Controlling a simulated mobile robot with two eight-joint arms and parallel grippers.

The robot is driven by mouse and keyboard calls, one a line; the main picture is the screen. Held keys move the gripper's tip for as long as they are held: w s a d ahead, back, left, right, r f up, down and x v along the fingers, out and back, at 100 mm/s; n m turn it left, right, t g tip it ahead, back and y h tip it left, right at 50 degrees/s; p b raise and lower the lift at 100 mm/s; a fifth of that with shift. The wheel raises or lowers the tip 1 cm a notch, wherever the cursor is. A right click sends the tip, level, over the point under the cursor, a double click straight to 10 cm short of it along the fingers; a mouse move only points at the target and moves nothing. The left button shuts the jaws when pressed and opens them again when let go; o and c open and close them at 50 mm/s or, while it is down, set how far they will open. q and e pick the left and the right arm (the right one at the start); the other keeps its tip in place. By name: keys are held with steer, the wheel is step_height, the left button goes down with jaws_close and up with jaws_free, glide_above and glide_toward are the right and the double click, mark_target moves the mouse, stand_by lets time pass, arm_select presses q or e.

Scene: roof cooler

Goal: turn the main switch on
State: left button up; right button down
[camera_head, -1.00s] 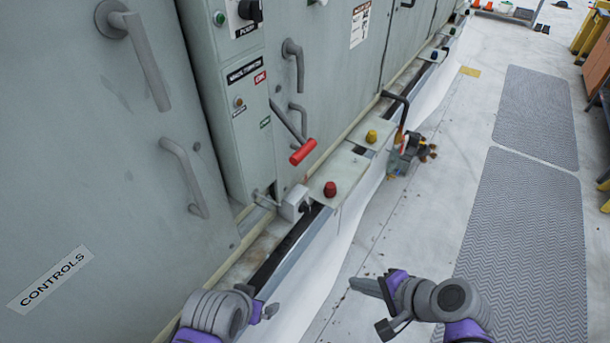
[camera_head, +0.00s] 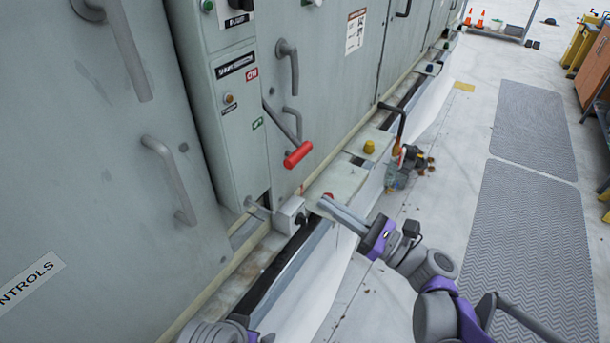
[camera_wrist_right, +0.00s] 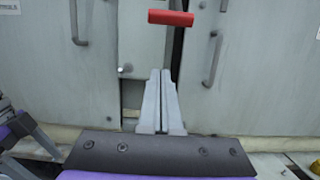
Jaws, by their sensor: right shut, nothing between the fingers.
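The main switch is a grey lever with a red handle (camera_head: 298,155) on the grey cabinet. Its lever slants down and right, below the MAIN SWITCH label (camera_head: 236,66) and a red ON plate (camera_head: 252,74). The red handle also shows at the top of the right wrist view (camera_wrist_right: 171,18), beyond the fingertips and apart from them. My right gripper (camera_head: 326,204) is shut and empty, in front of the cabinet, below and right of the handle. Its closed fingers (camera_wrist_right: 158,76) point toward the cabinet.
A ledge carries a yellow knob (camera_head: 369,147) and a red knob partly hidden by my right fingers. A curved dark handle (camera_head: 402,122) stands beyond. The floor with grey mats (camera_head: 525,250) is clear at right.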

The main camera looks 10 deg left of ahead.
steer(key=x, duration=1)
steer(key=d+r, duration=0.1)
steer(key=d+r+p, duration=0.1)
steer(key=r, duration=0.1)
steer(key=shift+s+d, duration=0.1)
steer(key=shift+s, duration=0.3)
steer(key=shift+r+p, duration=0.2)
steer(key=shift+p, duration=0.1)
